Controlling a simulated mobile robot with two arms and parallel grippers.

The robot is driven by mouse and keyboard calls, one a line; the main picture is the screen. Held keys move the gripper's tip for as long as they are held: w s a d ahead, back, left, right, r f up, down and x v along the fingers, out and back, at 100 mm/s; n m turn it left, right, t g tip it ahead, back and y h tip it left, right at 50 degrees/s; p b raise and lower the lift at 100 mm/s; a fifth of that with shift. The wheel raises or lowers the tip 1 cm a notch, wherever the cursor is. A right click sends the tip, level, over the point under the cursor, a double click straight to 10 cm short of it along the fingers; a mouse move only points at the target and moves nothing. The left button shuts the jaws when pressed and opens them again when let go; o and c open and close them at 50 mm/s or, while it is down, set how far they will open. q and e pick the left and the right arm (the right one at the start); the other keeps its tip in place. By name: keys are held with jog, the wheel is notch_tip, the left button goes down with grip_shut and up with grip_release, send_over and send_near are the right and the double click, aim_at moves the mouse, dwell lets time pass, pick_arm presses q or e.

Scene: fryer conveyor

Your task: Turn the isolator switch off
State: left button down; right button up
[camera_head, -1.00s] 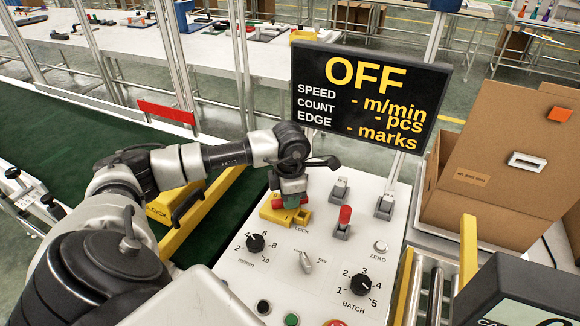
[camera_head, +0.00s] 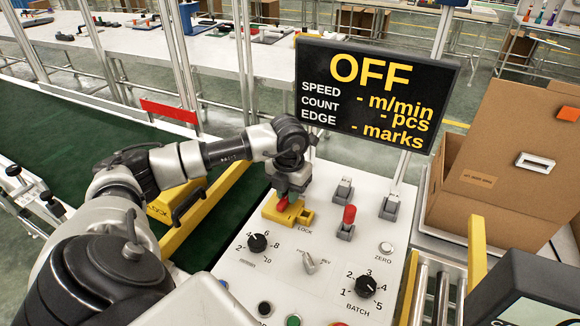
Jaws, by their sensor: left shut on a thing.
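My left gripper (camera_head: 287,192) points down at the switch and is shut on the red handle. The black display (camera_head: 375,95) behind the panel reads OFF, with dashes for speed, count and edge. My right gripper is not in view.
Right of the switch are a red-capped lever (camera_head: 348,216) and two grey toggles (camera_head: 343,188). Nearer are two black knobs (camera_head: 365,287) and push buttons. A cardboard box (camera_head: 505,160) stands at right; a green conveyor belt (camera_head: 60,125) lies at left.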

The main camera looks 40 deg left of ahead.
pick_arm(q)
jog(key=shift+a+r+n, duration=0.1)
jog(key=shift+a+n, duration=0.05)
jog(key=shift+n, duration=0.45)
jog(key=c, duration=1)
grip_release()
jog(key=shift+c, duration=0.2)
notch_tip(320, 180, up, 11)
jog(key=shift+b, duration=0.3)
